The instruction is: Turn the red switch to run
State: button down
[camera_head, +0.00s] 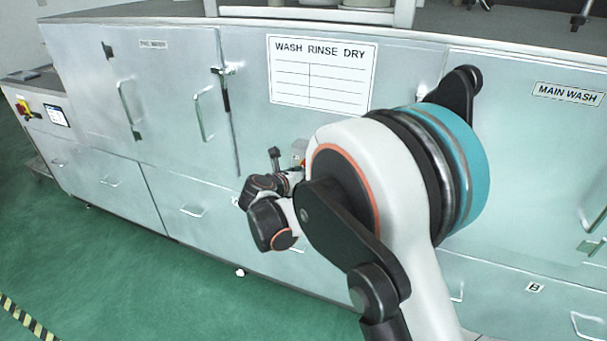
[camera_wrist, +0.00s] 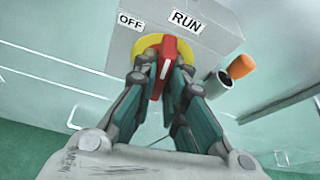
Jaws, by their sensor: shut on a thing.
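The red switch (camera_wrist: 169,54) is a red handle with a white line, on a yellow disc (camera_wrist: 148,53) on a grey box (camera_wrist: 158,20). The labels OFF (camera_wrist: 130,20) and RUN (camera_wrist: 187,22) are above it, left and right. The handle's upper end lies between the two labels, with the white line nearly upright in the wrist view. My gripper (camera_wrist: 165,78) is shut on the handle, one finger on each side. In the head view my arm hides most of the box and switch, and the fingers are hard to make out.
An orange knob (camera_wrist: 241,66) sticks out right of the box, close to my right finger. Cabinet doors with handles surround the spot, below a WASH RINSE DRY sign (camera_head: 320,73). Another red and yellow switch (camera_head: 23,108) is at the far left. Green floor (camera_head: 150,270) is clear.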

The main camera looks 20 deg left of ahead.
jog(key=shift+m+y, duration=0.5)
jog(key=shift+m, duration=0.3)
jog(key=c, duration=1.6)
grip_release()
jog(key=shift+c, duration=0.2)
jog(key=d+v, duration=0.1)
jog(key=v, duration=1.1)
jog(key=shift+a, duration=0.35)
